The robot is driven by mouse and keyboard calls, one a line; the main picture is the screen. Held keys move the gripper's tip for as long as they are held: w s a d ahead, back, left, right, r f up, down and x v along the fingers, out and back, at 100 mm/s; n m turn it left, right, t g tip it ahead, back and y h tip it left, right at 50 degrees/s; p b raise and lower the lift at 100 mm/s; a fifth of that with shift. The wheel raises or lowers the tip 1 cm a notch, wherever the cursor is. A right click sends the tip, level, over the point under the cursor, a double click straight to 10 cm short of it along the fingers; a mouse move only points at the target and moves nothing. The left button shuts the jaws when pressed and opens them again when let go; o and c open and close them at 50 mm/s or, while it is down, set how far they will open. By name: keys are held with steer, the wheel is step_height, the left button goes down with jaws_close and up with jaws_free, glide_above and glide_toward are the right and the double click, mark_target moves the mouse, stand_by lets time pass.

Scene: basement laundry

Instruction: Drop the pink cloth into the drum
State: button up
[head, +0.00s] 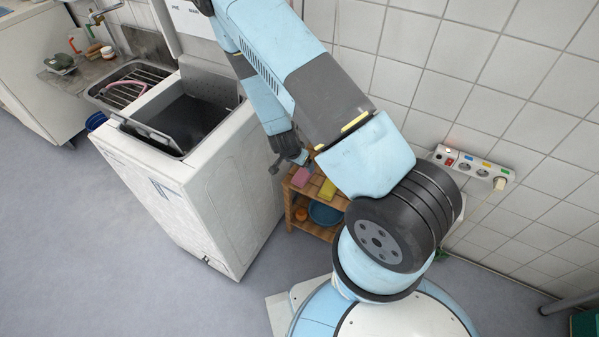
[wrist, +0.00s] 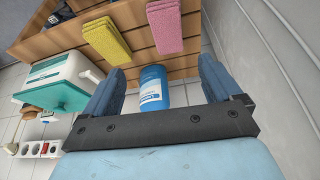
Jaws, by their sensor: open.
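The pink cloth (head: 301,177) lies folded on top of a small wooden shelf, beside a folded yellow cloth (head: 327,189). In the wrist view the pink cloth (wrist: 165,27) is at the top middle, beyond my fingertips, with the yellow cloth (wrist: 106,40) to its left. My gripper (head: 289,163) is open above the shelf by the pink cloth; its two blue fingers also show in the wrist view (wrist: 160,72) with no cloth between them. The drum opening (head: 197,118) is in the top of the white washing machine (head: 205,195), left of the shelf; its inside is dark.
A blue bottle (wrist: 153,88) shows between my fingers in the wrist view, apparently beyond them. The wooden shelf (head: 290,205) holds a blue basin (head: 325,213) lower down. A tiled wall with a socket strip (head: 470,166) is at right. The floor at left is clear.

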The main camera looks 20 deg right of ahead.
glide_above(303, 174)
steer(key=s+a, duration=0.2)
steer(key=f, duration=0.7)
steer(key=shift+d+f, duration=0.25)
steer(key=shift+f, duration=0.05)
steer(key=shift+w+x, duration=0.2)
steer(key=shift+x, duration=1.2)
steer(key=shift+w+x, duration=0.2)
steer(key=shift+x, duration=1.2)
steer(key=shift+a, duration=0.15)
steer(key=shift+c, duration=0.3)
steer(key=c, duration=1.1)
